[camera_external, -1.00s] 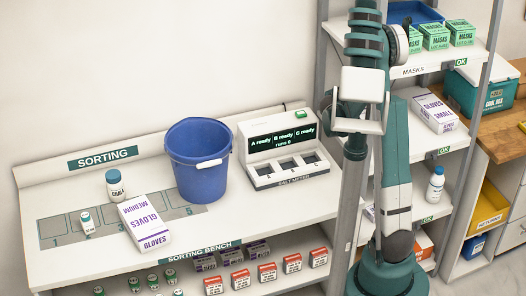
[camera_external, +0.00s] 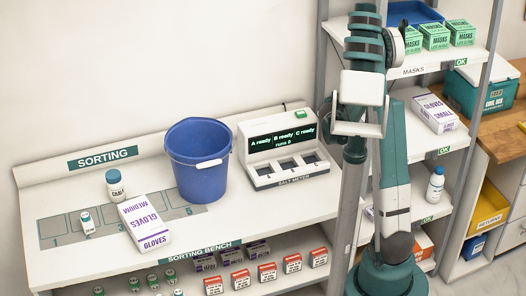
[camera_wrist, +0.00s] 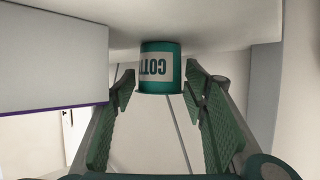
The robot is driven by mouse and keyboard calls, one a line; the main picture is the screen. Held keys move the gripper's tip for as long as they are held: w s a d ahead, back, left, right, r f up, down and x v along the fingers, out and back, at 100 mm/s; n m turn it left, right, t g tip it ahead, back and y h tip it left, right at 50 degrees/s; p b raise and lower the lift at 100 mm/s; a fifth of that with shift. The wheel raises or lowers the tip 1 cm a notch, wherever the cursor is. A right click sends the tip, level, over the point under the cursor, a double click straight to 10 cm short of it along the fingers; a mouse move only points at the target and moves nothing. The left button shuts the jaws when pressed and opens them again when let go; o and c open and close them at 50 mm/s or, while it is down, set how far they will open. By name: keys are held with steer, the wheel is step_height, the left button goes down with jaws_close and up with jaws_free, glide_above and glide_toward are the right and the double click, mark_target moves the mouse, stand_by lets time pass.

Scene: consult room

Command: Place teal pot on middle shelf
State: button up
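The teal pot (camera_wrist: 160,68) has a white label reading "COTT", upside down in the wrist view. It meets a pale surface at the top of that picture. My gripper (camera_wrist: 160,84) is open, its green-padded fingers on either side of the pot's line. Gaps show between the pot and both fingertips, and nothing is held. In the external view the pot and my fingers cannot be made out; my arm covers part of the rack. The rack's middle shelf (camera_external: 448,140) carries a gloves box (camera_external: 434,112).
A large pale box with a purple edge (camera_wrist: 52,55) is close on the left in the wrist view. A masks shelf (camera_external: 420,68) is above the middle shelf. A white bottle (camera_external: 435,184) stands lower. The bench holds a blue bucket (camera_external: 197,165) and a salt meter (camera_external: 285,150).

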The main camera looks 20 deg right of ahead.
steer(key=shift+a+r, duration=0.1)
steer(key=shift+r, duration=0.1)
steer(key=p+v, duration=0.2)
steer(key=v, duration=1)
stand_by(0.8)
steer(key=s+a+r+n+y, duration=0.2)
steer(key=s+a, duration=0.4)
steer(key=s, duration=0.5)
steer(key=s+a+r+n+g+y, duration=0.1)
steer(key=s+a+r+n+y, duration=0.2)
steer(key=s+a, duration=0.3)
steer(key=s+a+r+n+g+y, duration=0.1)
steer(key=s+a+r+n+y, duration=0.2)
steer(key=s+a, duration=0.4)
steer(key=s+n+y, duration=0.1)
steer(key=s, duration=0.7)
steer(key=shift+s+y, duration=0.3)
steer(key=shift+s, duration=0.1)
